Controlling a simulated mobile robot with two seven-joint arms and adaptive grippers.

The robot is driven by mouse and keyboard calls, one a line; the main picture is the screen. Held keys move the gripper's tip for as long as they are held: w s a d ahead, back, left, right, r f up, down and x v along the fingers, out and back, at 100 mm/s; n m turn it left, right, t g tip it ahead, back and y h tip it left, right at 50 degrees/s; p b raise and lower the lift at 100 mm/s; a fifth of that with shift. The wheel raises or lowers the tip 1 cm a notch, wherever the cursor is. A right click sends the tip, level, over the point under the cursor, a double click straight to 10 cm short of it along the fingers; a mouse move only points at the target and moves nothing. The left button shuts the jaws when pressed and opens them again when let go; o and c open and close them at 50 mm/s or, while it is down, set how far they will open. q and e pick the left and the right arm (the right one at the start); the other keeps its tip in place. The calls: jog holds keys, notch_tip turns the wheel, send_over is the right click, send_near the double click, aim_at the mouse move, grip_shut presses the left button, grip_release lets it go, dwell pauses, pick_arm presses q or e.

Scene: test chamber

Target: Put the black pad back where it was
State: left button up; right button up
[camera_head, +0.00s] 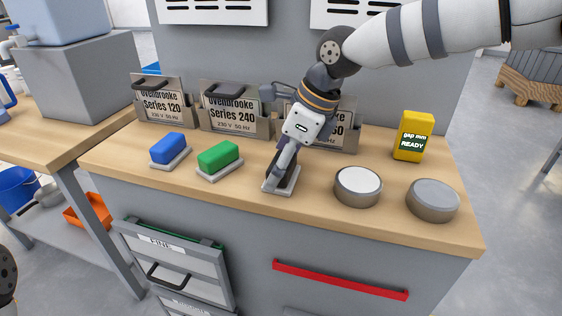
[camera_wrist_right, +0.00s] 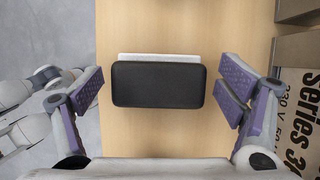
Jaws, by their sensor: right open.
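The black pad (camera_wrist_right: 158,84) lies across the middle of the right wrist view, with a strip of its pale plate (camera_wrist_right: 160,57) showing along one long side. In the head view the pad (camera_head: 291,176) sits at the plate (camera_head: 275,187) near the counter's front edge, partly hidden by my gripper. My right gripper (camera_head: 281,178) reaches down over it. In the wrist view this gripper (camera_wrist_right: 163,90) is open, one finger beyond each short end of the pad, with gaps on both sides. My left gripper is not in view.
A green block (camera_head: 218,155) and a blue block (camera_head: 167,148) sit on plates to the left. Two round grey-sided tins (camera_head: 357,186) (camera_head: 432,200) and a yellow gauge reading READY (camera_head: 414,136) stand right. Labelled holders (camera_head: 235,108) line the back. A labelled drawer (camera_head: 178,262) stands open below.

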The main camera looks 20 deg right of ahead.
jog(key=p+v, duration=0.1)
jog(key=v, duration=1.1)
